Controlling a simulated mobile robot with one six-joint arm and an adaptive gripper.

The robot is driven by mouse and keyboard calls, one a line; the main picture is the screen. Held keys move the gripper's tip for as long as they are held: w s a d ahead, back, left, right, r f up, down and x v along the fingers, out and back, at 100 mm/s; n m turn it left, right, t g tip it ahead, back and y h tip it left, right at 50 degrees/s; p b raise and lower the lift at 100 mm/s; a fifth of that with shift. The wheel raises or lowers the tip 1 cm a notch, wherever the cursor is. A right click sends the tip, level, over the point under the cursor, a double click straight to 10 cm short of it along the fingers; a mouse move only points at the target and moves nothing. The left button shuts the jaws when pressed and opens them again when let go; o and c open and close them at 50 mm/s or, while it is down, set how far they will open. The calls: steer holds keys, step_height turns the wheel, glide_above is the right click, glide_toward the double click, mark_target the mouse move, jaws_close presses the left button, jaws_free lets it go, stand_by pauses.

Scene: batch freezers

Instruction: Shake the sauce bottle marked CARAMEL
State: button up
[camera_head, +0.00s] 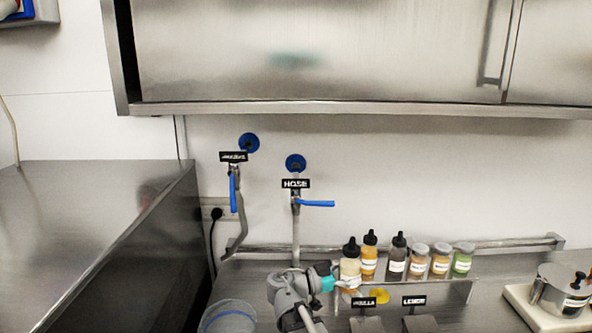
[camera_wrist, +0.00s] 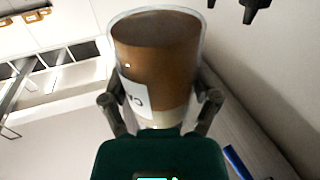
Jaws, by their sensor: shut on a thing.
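My gripper (camera_wrist: 158,105) is shut on a sauce bottle (camera_wrist: 155,60) with brown contents and a white label on which the letters "CA" show; the rest of the label is turned away. The fingers press on both sides of it. In the head view the held bottle (camera_head: 350,270) has a black nozzle cap, looks about upright, and is at the left end of the bottle row. My gripper (camera_head: 338,285) reaches it from the left. I cannot tell whether the bottle's base touches anything.
A yellow bottle (camera_head: 369,257) and a dark-capped bottle (camera_head: 397,260) stand close to the right. Several jars (camera_head: 440,262) follow along the shelf. Blue-handled taps (camera_head: 315,203) are on the wall behind. A bucket (camera_head: 230,316) stands left, a metal pot (camera_head: 560,290) far right.

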steer(key=shift+d, duration=1.95)
stand_by(0.7)
stand_by(0.8)
steer(key=shift+a, duration=3.6)
steer(key=d, duration=0.7)
